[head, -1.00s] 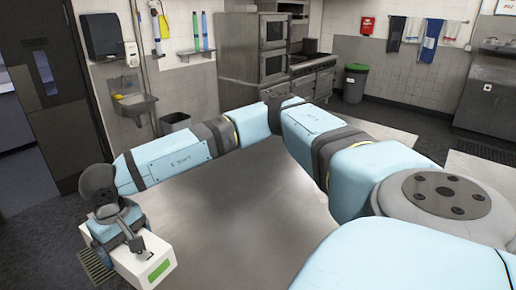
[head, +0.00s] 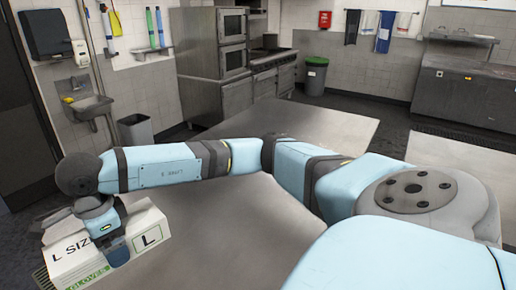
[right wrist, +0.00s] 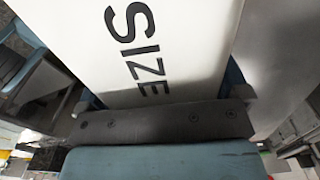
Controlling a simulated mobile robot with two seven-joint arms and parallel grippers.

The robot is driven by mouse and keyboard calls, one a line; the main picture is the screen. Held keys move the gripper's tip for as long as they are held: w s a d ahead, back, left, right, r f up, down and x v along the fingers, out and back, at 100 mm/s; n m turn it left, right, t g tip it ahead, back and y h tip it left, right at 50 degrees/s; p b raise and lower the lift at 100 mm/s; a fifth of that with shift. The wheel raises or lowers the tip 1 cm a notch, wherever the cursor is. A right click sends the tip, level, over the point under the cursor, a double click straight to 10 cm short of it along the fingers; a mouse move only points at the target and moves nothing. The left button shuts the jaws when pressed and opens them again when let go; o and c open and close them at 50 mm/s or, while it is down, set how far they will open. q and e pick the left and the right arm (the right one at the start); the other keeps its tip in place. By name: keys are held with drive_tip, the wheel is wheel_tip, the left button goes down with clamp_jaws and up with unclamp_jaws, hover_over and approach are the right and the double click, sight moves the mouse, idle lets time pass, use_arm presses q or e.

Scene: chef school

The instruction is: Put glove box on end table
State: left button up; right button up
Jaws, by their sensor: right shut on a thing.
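The glove box (head: 152,240) is white with black "L SIZE" and "L" lettering and a green "GLOVES" strip. It is at the lower left of the head view. My right gripper (head: 108,238) is shut on it from above. In the right wrist view the box (right wrist: 165,45) fills the space between the fingers, with "SIZE" on its face. I cannot tell from the head view whether anything supports the box. I cannot make out which thing is the end table. My left gripper is not in view.
A wide, bare grey metal tabletop (head: 225,225) lies below my right arm. A grey bin (head: 136,131) and a sink (head: 88,106) stand at the left wall. An oven stack (head: 214,65) and a green-lidded bin (head: 315,76) stand further back. Dark floor shows between them.

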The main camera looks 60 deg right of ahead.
drive_tip(key=m, duration=0.3)
drive_tip(key=f+m+b, duration=0.1)
drive_tip(key=shift+s+d, duration=0.1)
drive_tip(key=shift+d, duration=0.15)
drive_tip(key=m, duration=0.3)
drive_tip(key=m+b, duration=0.1)
drive_tip(key=shift+s+d+f+m, duration=0.1)
drive_tip(key=shift+d+f+m, duration=0.15)
drive_tip(key=shift+d+m, duration=0.1)
drive_tip(key=m, duration=0.2)
drive_tip(key=d+m+b, duration=0.1)
drive_tip(key=shift+s+f+m, duration=0.1)
drive_tip(key=shift+f+m, duration=0.15)
drive_tip(key=m, duration=0.1)
drive_tip(key=d+m, duration=0.1)
drive_tip(key=m, duration=0.1)
drive_tip(key=shift+s+f+m+b, duration=0.1)
drive_tip(key=shift+m+b, duration=0.2)
drive_tip(key=shift+b, duration=0.05)
wheel_tip(320, 180, down, 20)
drive_tip(key=shift+a+r+p, duration=0.1)
drive_tip(key=shift+r+p, duration=0.05)
drive_tip(key=shift+p, duration=0.5)
drive_tip(key=shift+f, duration=0.3)
